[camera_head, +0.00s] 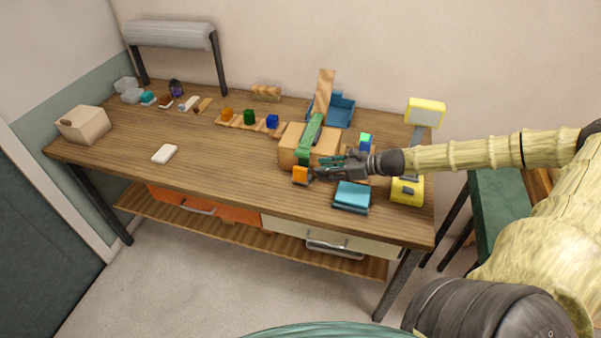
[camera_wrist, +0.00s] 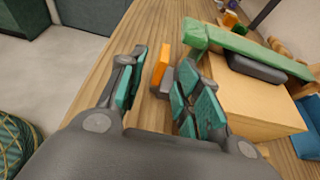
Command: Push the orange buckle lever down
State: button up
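The orange buckle lever (camera_head: 301,175) stands at the near side of a tan box (camera_head: 290,148) with a green strap (camera_head: 311,135) over it. In the wrist view the lever (camera_wrist: 161,66) is an upright orange plate with a grey part (camera_wrist: 160,86) at its foot. My gripper (camera_head: 319,174) comes from the right at the lever's height. In the wrist view my gripper (camera_wrist: 160,76) is open, with the lever seen in the gap between its teal-padded fingers. I cannot tell whether a finger touches the lever. The right finger hides part of the buckle.
A teal block-like object (camera_head: 351,195) lies just in front of my gripper, and a yellow device (camera_head: 407,190) stands to its right. A blue bin (camera_head: 342,110) is behind the box.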

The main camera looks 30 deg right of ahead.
aim_at(306, 169)
jog(key=w, duration=0.1)
jog(key=w+a+f+b, duration=0.1)
jog(key=w+f+b, duration=0.1)
jog(key=shift+w+a+f, duration=0.2)
jog(key=shift+w+f, duration=0.05)
jog(key=shift+w, duration=0.05)
jog(key=shift+w+a, duration=0.1)
jog(key=shift+a, duration=0.15)
jog(key=shift+a+r+b, duration=0.1)
jog(key=shift+r+b, duration=0.05)
jog(key=shift+b, duration=0.15)
jog(key=shift+w+a, duration=0.1)
jog(key=shift+a, duration=0.05)
jog(key=b+x, duration=0.1)
jog(key=x, duration=0.1)
jog(key=shift+w+a+f, duration=0.1)
jog(key=shift+w+f, duration=0.15)
jog(key=shift+b+x, duration=0.5)
jog(key=shift+x, duration=0.45)
jog(key=shift+r, duration=0.15)
jog(key=shift+a, duration=0.1)
grip_shut()
